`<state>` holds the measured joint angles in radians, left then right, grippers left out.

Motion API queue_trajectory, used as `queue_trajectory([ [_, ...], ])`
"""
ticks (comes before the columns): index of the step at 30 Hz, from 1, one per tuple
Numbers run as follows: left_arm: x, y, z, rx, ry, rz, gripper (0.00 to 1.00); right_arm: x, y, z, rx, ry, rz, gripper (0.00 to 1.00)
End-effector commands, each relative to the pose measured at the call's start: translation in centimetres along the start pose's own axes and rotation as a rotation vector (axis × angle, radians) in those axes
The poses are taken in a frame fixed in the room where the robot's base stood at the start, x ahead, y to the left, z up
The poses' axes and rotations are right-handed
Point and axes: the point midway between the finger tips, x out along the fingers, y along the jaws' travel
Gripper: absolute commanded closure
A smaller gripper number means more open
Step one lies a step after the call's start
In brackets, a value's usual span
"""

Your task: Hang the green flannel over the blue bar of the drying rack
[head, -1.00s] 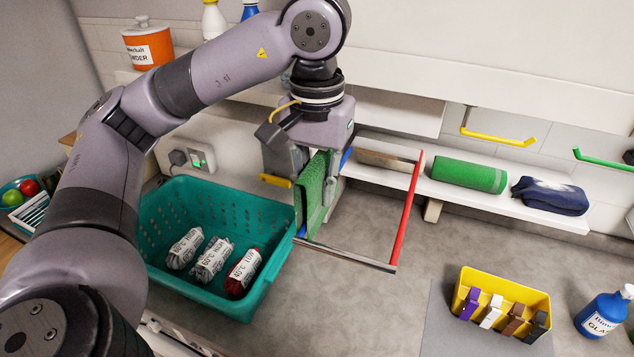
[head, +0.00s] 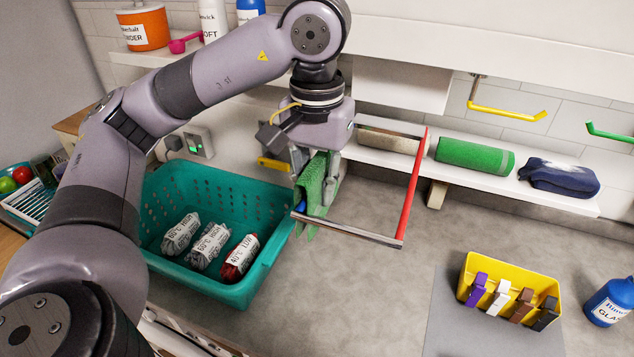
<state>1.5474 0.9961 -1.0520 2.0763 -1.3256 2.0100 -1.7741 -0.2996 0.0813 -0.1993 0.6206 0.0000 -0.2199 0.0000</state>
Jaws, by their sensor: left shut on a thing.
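My left gripper (head: 318,190) points down and is shut on the green flannel (head: 314,176), which hangs between its fingers at the left side of the drying rack. The rack sticks out over the counter, with a red bar (head: 413,190) on its right and a metal bar (head: 352,231) along its front. A short piece of the blue bar (head: 299,208) shows at the flannel's left edge. The gripper and cloth hide the rest. Some flannel shows below the bar's level; I cannot tell whether it lies across both sides. My right gripper is not in view.
A teal basket (head: 262,279) with several rolled items stands close left of the rack. A green roll (head: 475,155) and navy cloth (head: 560,177) lie on the shelf. A yellow caddy (head: 512,284) and blue bottle (head: 607,303) stand right. The counter's middle is clear.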

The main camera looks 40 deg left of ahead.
Motion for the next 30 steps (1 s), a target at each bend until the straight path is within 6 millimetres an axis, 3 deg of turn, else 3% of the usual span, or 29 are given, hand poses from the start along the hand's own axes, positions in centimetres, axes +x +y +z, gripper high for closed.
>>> queue_trajectory([
  [12,2.2,0.0,0.0,0.0,0.0,0.0,0.98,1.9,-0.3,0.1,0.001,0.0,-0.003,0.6],
  [29,2.7,0.0,0.0,0.0,0.0,0.0,0.98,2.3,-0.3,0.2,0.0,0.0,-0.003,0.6],
  [30,2.7,0.0,0.0,0.0,0.0,0.0,0.82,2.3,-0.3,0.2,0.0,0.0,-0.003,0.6],
])
